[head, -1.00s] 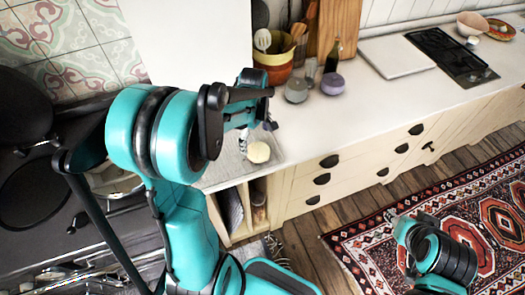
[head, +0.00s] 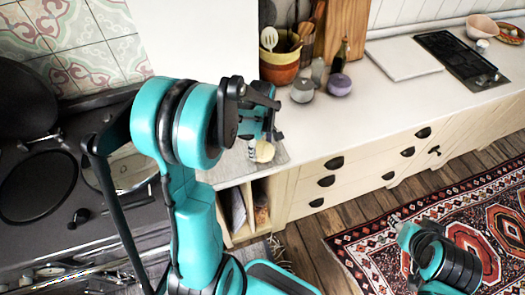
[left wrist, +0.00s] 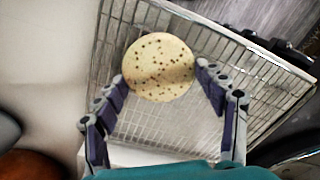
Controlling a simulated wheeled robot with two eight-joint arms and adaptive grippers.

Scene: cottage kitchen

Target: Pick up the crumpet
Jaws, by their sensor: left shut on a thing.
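The crumpet (head: 265,151) is a pale round cake at the counter's near left part. In the left wrist view the crumpet (left wrist: 158,66) shows its speckled top between my fingertips, over a wire rack (left wrist: 150,128). My left gripper (left wrist: 160,75) is shut on its sides. In the head view my left gripper (head: 260,136) points down at the crumpet, and my arm hides part of the rack. Whether the crumpet still touches the rack I cannot tell. My right gripper (head: 398,226) is low at the right, over the rug, and its fingers are unclear.
The stove (head: 40,190) is at left. The counter's front middle is clear.

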